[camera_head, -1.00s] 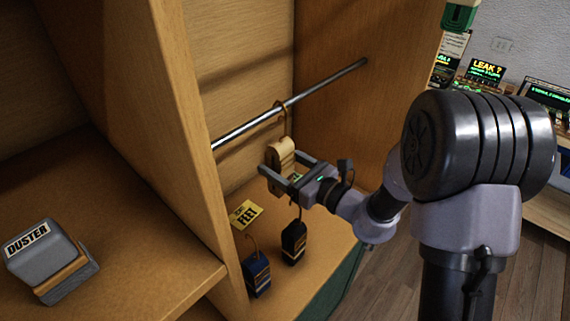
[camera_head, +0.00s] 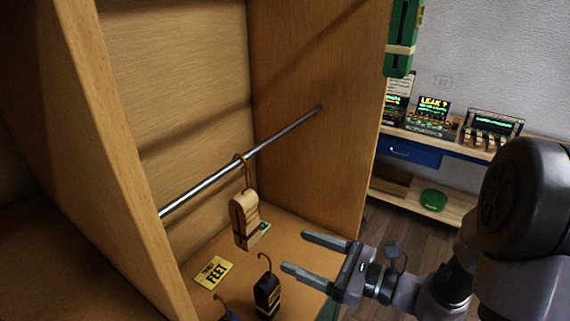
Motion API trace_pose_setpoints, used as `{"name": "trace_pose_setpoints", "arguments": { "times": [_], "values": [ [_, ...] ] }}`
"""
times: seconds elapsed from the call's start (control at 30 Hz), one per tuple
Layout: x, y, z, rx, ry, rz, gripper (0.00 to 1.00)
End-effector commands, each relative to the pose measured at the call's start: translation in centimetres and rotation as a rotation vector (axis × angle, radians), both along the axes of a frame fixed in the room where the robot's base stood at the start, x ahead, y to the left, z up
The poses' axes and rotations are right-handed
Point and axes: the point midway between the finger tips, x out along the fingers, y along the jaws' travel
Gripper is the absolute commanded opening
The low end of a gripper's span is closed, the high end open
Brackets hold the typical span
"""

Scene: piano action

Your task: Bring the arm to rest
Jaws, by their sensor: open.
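My gripper (camera_head: 305,253) is open and empty, its two fingers pointing left, at the front right of the wooden cabinet. A cream wooden piece with a hook (camera_head: 245,220) hangs from the metal rod (camera_head: 242,162) inside the cabinet. My gripper is to its right and apart from it. My arm reaches in from the lower right corner of the view.
A black hooked block (camera_head: 267,292) and a blue hooked block (camera_head: 228,316) stand on the cabinet floor beside a yellow FEET card (camera_head: 214,272). A side bench (camera_head: 425,203) with small screens stands at the back right. A green case (camera_head: 402,35) is at top right.

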Motion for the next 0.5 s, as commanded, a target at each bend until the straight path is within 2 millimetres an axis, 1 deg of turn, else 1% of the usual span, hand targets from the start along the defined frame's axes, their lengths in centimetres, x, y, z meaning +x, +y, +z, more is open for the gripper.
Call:
{"name": "trace_pose_setpoints", "arguments": {
  "times": [0.03, 0.07, 0.1, 0.13, 0.17, 0.2, 0.27, 0.3, 0.33, 0.4, 0.5],
  "values": [
    [-1.7, 1.9, -0.3, -0.077, -0.038, 0.096, 0.71],
    [-3.3, 3.4, -0.6, -0.147, -0.066, 0.178, 0.71],
    [-6.1, 5.2, -1.4, -0.274, -0.117, 0.308, 0.71],
    [-8.4, 6.2, -2.3, -0.386, -0.161, 0.41, 0.71],
    [-10.7, 6.7, -3.5, -0.508, -0.21, 0.506, 0.71],
    [-13.2, 6.7, -5.1, -0.679, -0.28, 0.619, 0.71],
    [-15.8, 5.4, -7.2, -0.946, -0.399, 0.75, 0.71],
    [-16.7, 4.0, -8.2, -1.12, -0.482, 0.808, 0.71],
    [-17.0, 2.9, -8.6, -1.244, -0.544, 0.837, 0.71],
    [-16.9, 0.4, -8.6, -1.494, -0.677, 0.866, 0.71],
    [-16.2, -1.7, -7.4, -1.725, -0.809, 0.852, 0.71]
  ]
}}
